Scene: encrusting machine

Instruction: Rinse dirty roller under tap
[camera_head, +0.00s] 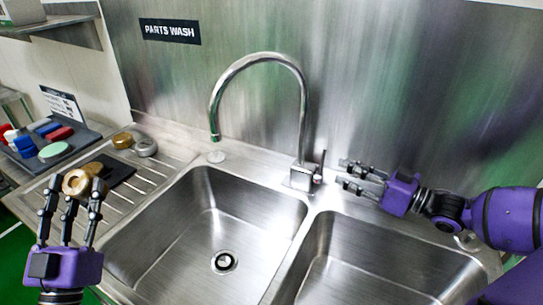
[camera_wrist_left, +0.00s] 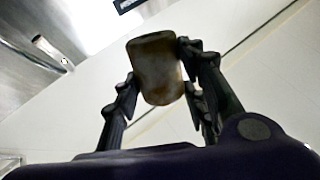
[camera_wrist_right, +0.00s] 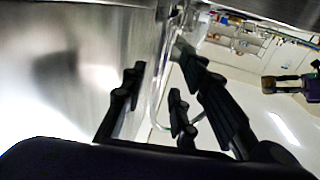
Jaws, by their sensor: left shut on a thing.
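My left gripper (camera_head: 74,200) is shut on a tan-brown roller (camera_head: 76,182), above the drainboard left of the sink. In the left wrist view the roller (camera_wrist_left: 156,68) shows brownish smears and sits between the fingers. My right gripper (camera_head: 357,177) is open beside the tap's lever (camera_head: 320,165), its fingers pointing left; in the right wrist view (camera_wrist_right: 160,95) nothing is between its fingers. The gooseneck tap (camera_head: 262,58) stands behind the two basins, its spout (camera_head: 214,130) over the back of the left basin (camera_head: 222,225). No water shows.
A dark tray (camera_head: 20,150) with coloured items lies at far left. The right basin (camera_head: 360,260) is empty. A steel wall with a PARTS WASH sign (camera_head: 170,31) stands behind.

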